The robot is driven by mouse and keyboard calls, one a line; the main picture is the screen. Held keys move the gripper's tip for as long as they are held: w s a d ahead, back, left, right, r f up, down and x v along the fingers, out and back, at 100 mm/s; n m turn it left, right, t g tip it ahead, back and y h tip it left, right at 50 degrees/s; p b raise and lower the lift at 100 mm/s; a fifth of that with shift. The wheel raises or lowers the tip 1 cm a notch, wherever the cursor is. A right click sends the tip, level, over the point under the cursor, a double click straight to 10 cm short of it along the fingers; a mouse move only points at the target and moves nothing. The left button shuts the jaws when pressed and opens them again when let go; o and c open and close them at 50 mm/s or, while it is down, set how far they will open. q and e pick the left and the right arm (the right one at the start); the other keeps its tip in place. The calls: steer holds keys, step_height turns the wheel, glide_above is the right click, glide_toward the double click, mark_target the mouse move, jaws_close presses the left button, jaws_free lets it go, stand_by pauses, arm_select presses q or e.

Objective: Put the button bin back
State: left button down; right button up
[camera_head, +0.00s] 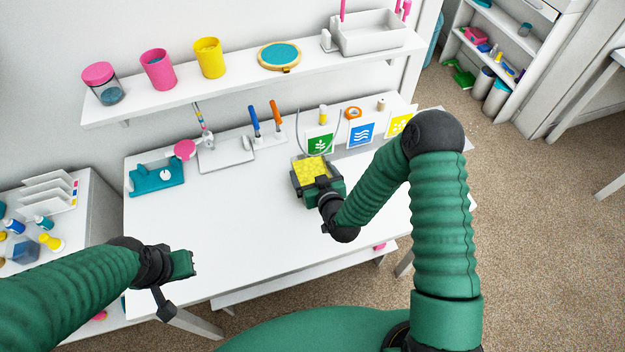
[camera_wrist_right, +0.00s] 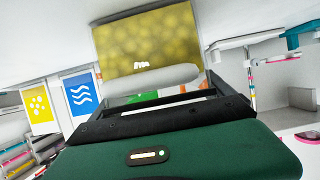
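A box-like thing with a yellow, dotted face (camera_head: 311,169), which I take for the button bin, is at the back middle of the white table. In the right wrist view its yellow face (camera_wrist_right: 150,40) is straight ahead, with a grey rounded edge below it. My right gripper (camera_head: 318,185) is right at it, with dark finger parts near its sides. Whether the fingers press on it, and whether it rests on the table, I cannot tell. My left gripper (camera_head: 178,280) is over the table's front left, with nothing seen in it; its finger gap is unclear.
Green (camera_head: 320,143), blue (camera_head: 360,133) and yellow (camera_head: 398,124) picture cards stand behind and right of the bin. A teal tool (camera_head: 157,178) and a grey-white plate (camera_head: 226,155) lie at the back left. A wall shelf (camera_head: 240,75) hangs above. The table's front middle is clear.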

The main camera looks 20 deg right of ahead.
steer(key=shift+a, duration=0.1)
steer(key=c, duration=1.2)
steer(key=shift+c, duration=0.6)
steer(key=shift+r, duration=0.15)
